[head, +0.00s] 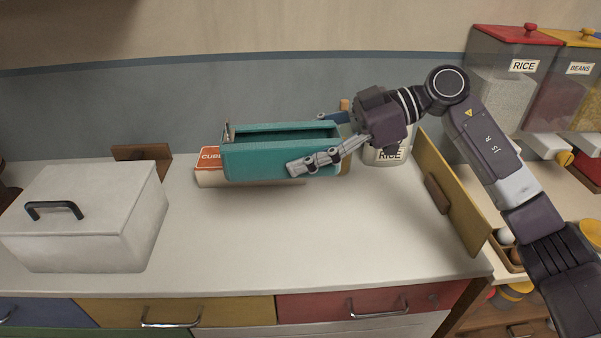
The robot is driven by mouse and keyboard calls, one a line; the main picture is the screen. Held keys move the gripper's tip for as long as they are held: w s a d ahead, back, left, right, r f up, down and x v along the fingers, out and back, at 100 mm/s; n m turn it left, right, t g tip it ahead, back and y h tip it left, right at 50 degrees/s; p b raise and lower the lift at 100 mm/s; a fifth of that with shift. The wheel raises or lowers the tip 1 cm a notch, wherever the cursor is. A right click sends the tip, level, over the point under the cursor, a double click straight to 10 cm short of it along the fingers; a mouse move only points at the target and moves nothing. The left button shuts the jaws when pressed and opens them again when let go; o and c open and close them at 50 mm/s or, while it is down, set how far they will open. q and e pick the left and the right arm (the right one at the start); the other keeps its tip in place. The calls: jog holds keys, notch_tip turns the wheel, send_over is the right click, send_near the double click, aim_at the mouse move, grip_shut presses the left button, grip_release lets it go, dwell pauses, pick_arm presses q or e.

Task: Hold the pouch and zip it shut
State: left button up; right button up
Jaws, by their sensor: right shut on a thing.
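The teal pouch (262,159) is held in the air above the back of the counter. Its long top opening is apart, and I see its dark inside. A small light-coloured piece (232,128) shows at the left end of the opening; I cannot tell if it is the zip's pull. My right gripper (308,146) is shut on the pouch's right part. One finger lies along the near side, and the other is mostly hidden behind the far side. My left gripper is not in view.
An orange-and-white box (207,163) lies partly hidden behind the pouch. A white lidded box (88,215) with a black handle stands at left. A rice canister (391,156) and a wooden panel (450,193) are at right. The middle of the counter (290,235) is clear.

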jog(key=shift+r, duration=0.35)
jog(key=b, duration=0.1)
send_over(301, 232)
jog(key=shift+f, duration=2.8)
jog(key=shift+f+b, duration=0.85)
jog(key=shift+f, duration=5.2)
jog(key=shift+f, duration=0.15)
jog(key=shift+f, duration=0.7)
